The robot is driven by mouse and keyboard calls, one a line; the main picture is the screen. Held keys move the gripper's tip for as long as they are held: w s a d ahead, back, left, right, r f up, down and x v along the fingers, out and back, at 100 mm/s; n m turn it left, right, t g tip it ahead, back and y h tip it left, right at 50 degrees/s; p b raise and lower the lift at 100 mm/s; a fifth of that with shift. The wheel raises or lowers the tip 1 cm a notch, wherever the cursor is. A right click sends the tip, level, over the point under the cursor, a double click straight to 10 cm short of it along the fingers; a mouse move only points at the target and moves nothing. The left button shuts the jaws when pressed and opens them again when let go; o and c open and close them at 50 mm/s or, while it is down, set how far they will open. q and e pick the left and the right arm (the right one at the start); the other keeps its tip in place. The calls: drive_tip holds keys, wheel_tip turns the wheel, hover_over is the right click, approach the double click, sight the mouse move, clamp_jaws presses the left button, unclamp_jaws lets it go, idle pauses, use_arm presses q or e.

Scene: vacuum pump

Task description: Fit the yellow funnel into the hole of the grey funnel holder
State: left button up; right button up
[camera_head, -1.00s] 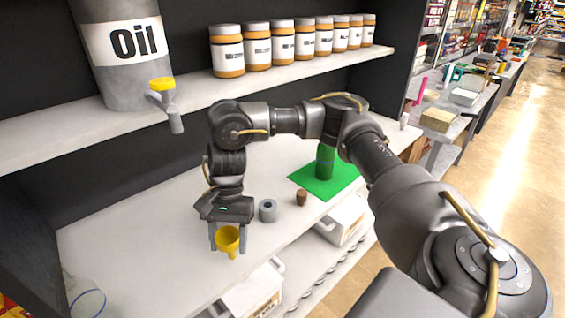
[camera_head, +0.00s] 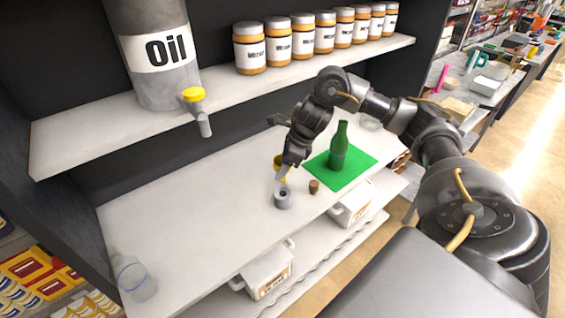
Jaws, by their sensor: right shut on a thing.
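The yellow funnel (camera_head: 279,162) is held by my right gripper (camera_head: 283,177), which is shut on it. The funnel is partly hidden behind the fingers, so its tilt is unclear. The grey funnel holder (camera_head: 283,201), a short ring with a dark hole, stands on the white workbench (camera_head: 190,225) just below the gripper in the picture. The fingers overlap its top edge in this view, and I cannot tell whether anything touches it. My left gripper is not in view.
A green bottle (camera_head: 340,148) stands on a green mat (camera_head: 362,162) right of the gripper. A brown cork (camera_head: 314,187) sits beside the holder. A clear glass vessel (camera_head: 133,276) is at front left. A grey oil tank (camera_head: 160,82) and several jars stand on the upper shelf.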

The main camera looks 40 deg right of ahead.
sight(283, 181)
drive_tip(key=shift+r, duration=0.1)
drive_tip(key=shift+f+b, duration=2)
drive_tip(key=shift+f, duration=0.5)
drive_tip(key=shift+f+b, duration=0.3)
drive_tip(key=shift+b, duration=0.2)
drive_tip(key=shift+f+b, duration=1.8)
drive_tip(key=shift+f, duration=0.15)
idle(0.8)
drive_tip(key=o, duration=1.1)
drive_tip(key=shift+c, duration=0.2)
drive_tip(key=p+v, duration=0.1)
drive_tip(key=v, duration=1)
drive_tip(key=shift+p, duration=0.4)
